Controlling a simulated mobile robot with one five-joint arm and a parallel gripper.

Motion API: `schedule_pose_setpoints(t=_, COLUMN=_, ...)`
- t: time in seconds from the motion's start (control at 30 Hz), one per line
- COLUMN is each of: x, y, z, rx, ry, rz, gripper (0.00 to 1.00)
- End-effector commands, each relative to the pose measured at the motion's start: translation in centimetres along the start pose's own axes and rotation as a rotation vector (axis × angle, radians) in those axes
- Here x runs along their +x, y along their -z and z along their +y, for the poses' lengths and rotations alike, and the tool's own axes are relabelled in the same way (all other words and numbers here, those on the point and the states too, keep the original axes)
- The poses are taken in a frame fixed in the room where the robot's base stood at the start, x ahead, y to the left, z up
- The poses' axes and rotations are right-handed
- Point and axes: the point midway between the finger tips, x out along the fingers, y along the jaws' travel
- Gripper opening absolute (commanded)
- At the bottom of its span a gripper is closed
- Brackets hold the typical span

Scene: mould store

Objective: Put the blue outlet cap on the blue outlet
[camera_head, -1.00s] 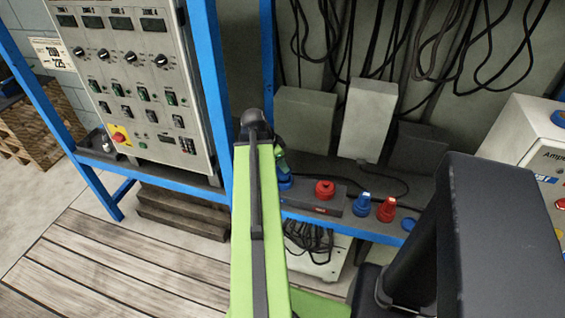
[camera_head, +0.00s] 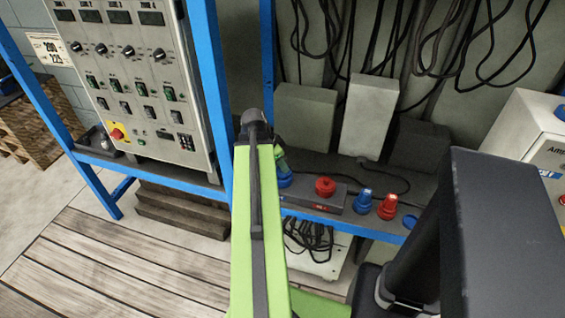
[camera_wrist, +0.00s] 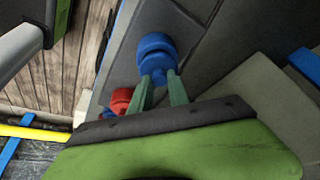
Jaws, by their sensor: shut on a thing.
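In the wrist view, the two green fingers of my gripper (camera_wrist: 161,84) are shut on a small blue part, which I take for the blue outlet cap (camera_wrist: 160,76). A wider round blue part, seemingly the blue outlet (camera_wrist: 155,46), lies right against it. I cannot tell whether the cap is seated or only touching. In the head view, my gripper (camera_head: 281,160) is partly hidden behind my green arm. Blue shows just below its fingers (camera_head: 285,180), at the left end of a dark block on the shelf; cap and outlet cannot be told apart there.
A red outlet (camera_head: 325,187) sits on the same block. A blue plug-like piece (camera_head: 362,202) and a red one (camera_head: 387,207) stand to its right. A blue post (camera_head: 210,90) rises close left of my arm. Grey boxes (camera_head: 370,115) and hanging cables are behind.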

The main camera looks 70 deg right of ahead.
Motion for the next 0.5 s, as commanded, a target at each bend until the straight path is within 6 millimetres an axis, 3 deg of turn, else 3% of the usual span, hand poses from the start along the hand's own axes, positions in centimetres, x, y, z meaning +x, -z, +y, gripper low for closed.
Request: schedule_pose_setpoints(t=0.5, x=0.72, y=-0.32, z=-0.01, rx=0.0, ry=0.0, rz=0.0, gripper=0.0)
